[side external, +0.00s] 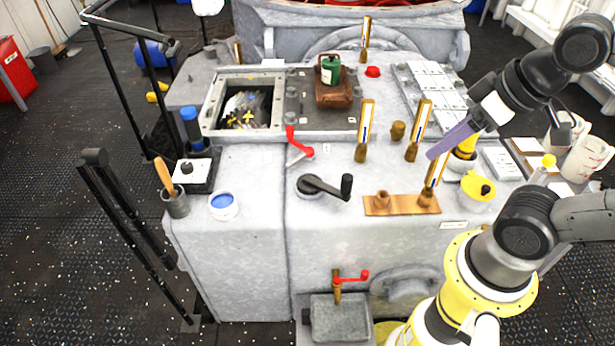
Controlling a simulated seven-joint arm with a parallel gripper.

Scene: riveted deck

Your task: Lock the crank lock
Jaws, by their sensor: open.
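A black crank (325,187) with an upright knob at its right end lies on the front top of the grey machine housing. A red crank lever (299,146) sits just behind it, beside the dark plate. I cannot tell for certain which of these is the crank lock. My gripper (440,150) shows as a purple-grey end pointing down and left, above the right part of the housing. It is open, to the right of both cranks and clear of them. Its separate fingers are hard to make out.
Several upright brass-based gauges (365,130) stand between the cranks and my gripper. A copper plate (380,207) lies right of the black crank. A brown block with a green canister (331,70) stands behind. A small red-handled valve (350,277) is on the front face. A blue-filled cup (223,204) sits left.

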